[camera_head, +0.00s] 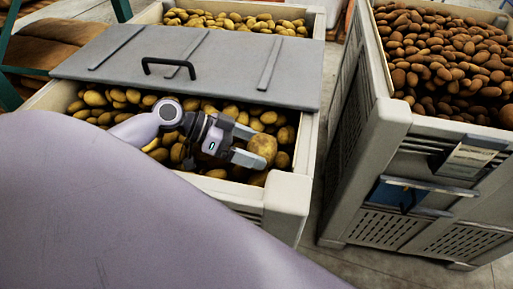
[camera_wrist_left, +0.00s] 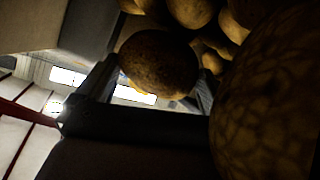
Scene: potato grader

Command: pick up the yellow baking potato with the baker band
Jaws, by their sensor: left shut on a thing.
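My left gripper (camera_head: 250,146) reaches over the open front part of the crate of yellow potatoes. It is shut on a large yellow-brown potato (camera_head: 263,146), which sits at its fingertips near the crate's right side. In the left wrist view the held potato (camera_wrist_left: 158,64) is dark and lies between the two fingers. I cannot make out a baker band on it in either view. Several other potatoes (camera_head: 120,96) lie around and below the gripper. My right gripper is not in view.
A grey lid (camera_head: 215,65) with a black handle (camera_head: 168,67) covers the middle of the potato crate (camera_head: 287,194). A second crate (camera_head: 391,125) of brown potatoes stands to the right, across a narrow floor gap. Large potatoes (camera_wrist_left: 268,100) crowd the wrist view's right side.

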